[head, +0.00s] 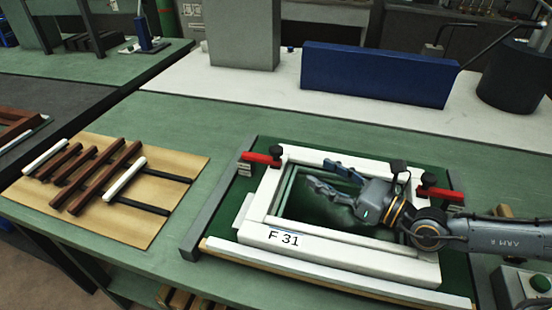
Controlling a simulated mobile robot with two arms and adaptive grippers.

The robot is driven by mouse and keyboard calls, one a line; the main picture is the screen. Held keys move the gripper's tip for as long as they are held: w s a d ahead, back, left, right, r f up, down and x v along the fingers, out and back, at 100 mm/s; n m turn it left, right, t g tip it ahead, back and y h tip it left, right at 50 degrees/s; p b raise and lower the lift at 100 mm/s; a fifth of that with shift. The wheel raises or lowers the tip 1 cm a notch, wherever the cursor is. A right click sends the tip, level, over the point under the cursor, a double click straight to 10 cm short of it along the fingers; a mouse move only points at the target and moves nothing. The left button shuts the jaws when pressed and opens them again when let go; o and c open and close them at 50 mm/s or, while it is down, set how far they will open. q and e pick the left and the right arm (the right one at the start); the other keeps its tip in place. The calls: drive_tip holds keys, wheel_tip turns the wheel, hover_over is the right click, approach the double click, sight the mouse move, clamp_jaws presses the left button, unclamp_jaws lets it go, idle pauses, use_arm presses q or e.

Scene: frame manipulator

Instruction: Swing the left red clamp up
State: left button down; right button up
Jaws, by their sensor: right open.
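The left red clamp (262,158) lies roughly level at the back left corner of the white frame (300,250), with a black knob at its right end. The right red clamp (440,193) is at the frame's back right, partly behind my right arm. My right gripper (325,175) reaches in from the right over the frame's opening. Its fingers are apart and point left, with no object between them. It is to the right of the left red clamp and not touching it. My left gripper is not in view.
A wooden board (150,215) with brown and white bars lies on the green table at left. A blue box (380,74) stands behind on a white surface. A control box with a green button (540,284) is at the front right. Green table between board and fixture is clear.

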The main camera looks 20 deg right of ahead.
sight(282, 152)
drive_tip(key=shift+w+a+r, duration=0.15)
drive_tip(key=shift+w+r, duration=0.05)
drive_tip(key=shift+w, duration=0.15)
drive_tip(key=p+x, duration=0.6)
drive_tip(key=x, duration=0.5)
drive_tip(key=shift+w+a, duration=0.15)
drive_tip(key=shift+a, duration=0.1)
drive_tip(key=shift+w+a+f, duration=0.1)
drive_tip(key=shift+w+a, duration=0.3)
drive_tip(key=shift+w, duration=0.2)
drive_tip(key=shift+c, duration=0.4)
clamp_jaws()
